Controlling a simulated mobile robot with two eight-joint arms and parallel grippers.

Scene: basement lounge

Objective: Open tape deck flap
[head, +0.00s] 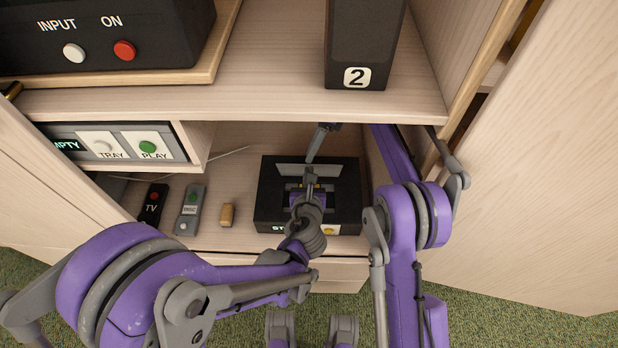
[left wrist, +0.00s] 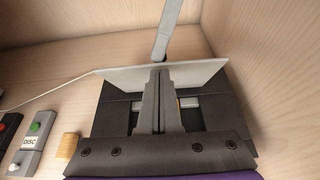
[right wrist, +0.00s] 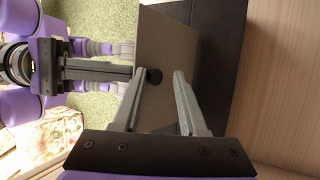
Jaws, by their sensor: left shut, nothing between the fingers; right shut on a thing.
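The tape deck (head: 265,200) is a black box on the lower shelf. Its pale grey flap (head: 293,170) stands raised at the deck's back, and also shows in the left wrist view (left wrist: 110,72). My left gripper (head: 305,180) is shut and empty over the deck, in front of the flap; its fingers show in the left wrist view (left wrist: 159,75). The exact contact is hard to see.
A TV remote (head: 152,206), a DISC remote (head: 189,210) and a small wooden block (head: 227,214) lie left of the deck. A speaker marked 2 (head: 362,45) stands on the shelf above. The cabinet's right wall is close beside the deck.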

